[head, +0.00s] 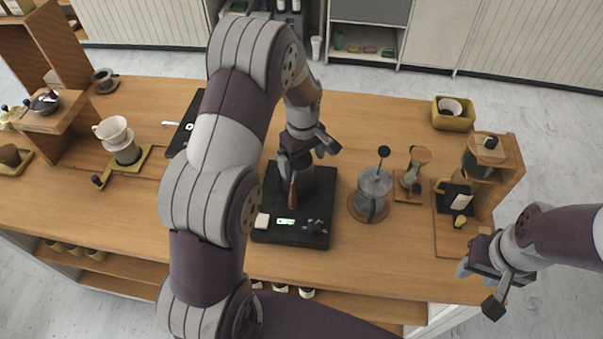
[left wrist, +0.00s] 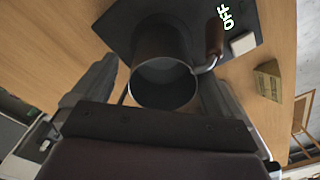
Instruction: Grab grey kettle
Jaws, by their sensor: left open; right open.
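The dark grey kettle (head: 318,185) stands on a black scale (head: 322,232), partly hidden under my left gripper in the head view. Its brown handle (head: 293,194) points towards the front of the counter. In the left wrist view, the kettle (left wrist: 163,75) shows its round open top, with the handle (left wrist: 214,38) to the upper right. My left gripper (head: 304,153) is open over the kettle. In the left wrist view its fingers (left wrist: 158,95) lie on either side of the kettle; contact cannot be told. My right gripper (head: 481,284) is open and empty at the counter's front right.
A glass press pot (head: 373,190) stands close right of the scale on a round wooden mat. A small grinder (head: 416,165) and a wooden stand (head: 508,165) are further right. A white dripper (head: 113,130) stands at the left. The counter (head: 385,270) is clear in front of the pot.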

